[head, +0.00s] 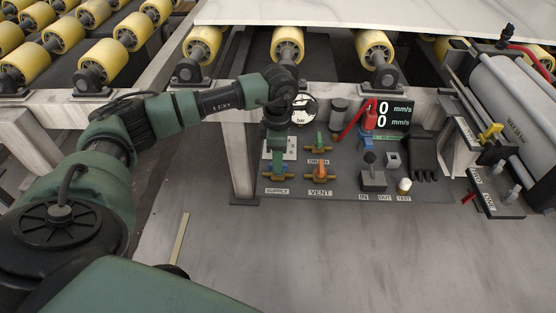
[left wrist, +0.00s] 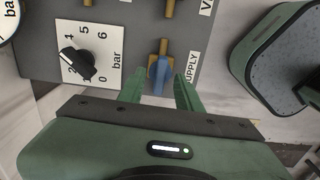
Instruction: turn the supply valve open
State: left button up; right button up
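The supply valve (head: 277,169) has a blue handle on a brass body above the SUPPLY label, at the lower left of the grey panel. My left gripper (head: 277,153) is directly over it, pointing down and hiding part of it. In the left wrist view the blue handle (left wrist: 159,72) shows between the two green fingertips (left wrist: 160,80). The fingers are apart, with a gap on each side of the handle, so the gripper is open. I cannot tell how far the handle sits between them. My right gripper is not in view.
The orange-handled vent valve (head: 320,171) is just right of the supply valve, with a green-handled drain valve (head: 319,141) behind it. A black regulator knob (left wrist: 76,63) is close by. A display (head: 393,114) reads 0 mm/s. A white slab (head: 400,15) lies above yellow rollers.

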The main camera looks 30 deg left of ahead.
pick_arm(q)
notch_tip(320, 180, up, 7)
jog(key=shift+f+p, duration=0.2)
jog(key=shift+p, duration=0.2)
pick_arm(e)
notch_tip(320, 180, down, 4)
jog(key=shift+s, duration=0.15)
